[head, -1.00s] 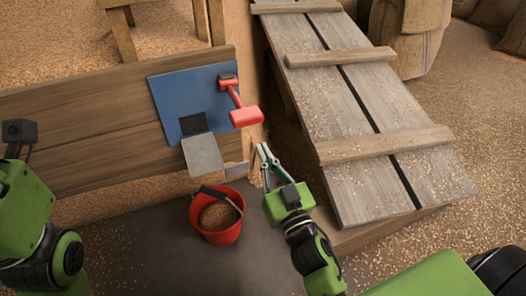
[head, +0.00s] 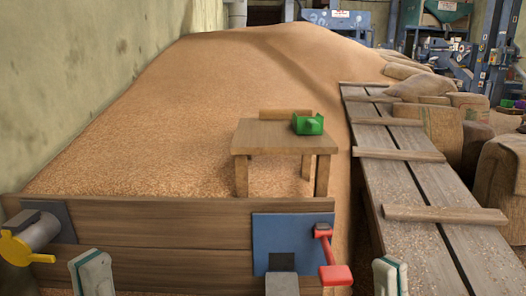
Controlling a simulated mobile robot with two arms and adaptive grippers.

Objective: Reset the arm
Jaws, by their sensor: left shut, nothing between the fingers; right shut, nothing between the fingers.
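My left gripper (head: 90,272) shows at the bottom edge, left of centre, in front of the plank wall. Its fingers are together and hold nothing. My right gripper (head: 390,276) shows at the bottom edge, right of the blue plate, also shut and empty. Only the ends of both grippers are in view; the arms behind them are cut off. The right gripper is apart from the red lever (head: 328,252), which hangs on the blue plate (head: 265,240). The red bucket is out of view.
A plank wall (head: 150,228) holds back a big grain heap (head: 240,80). A yellow-handled grey pipe fitting (head: 40,235) is at its left end. A wooden table (head: 270,138) bears a green object (head: 308,124). A plank ramp (head: 400,175) and sacks (head: 440,130) stand right.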

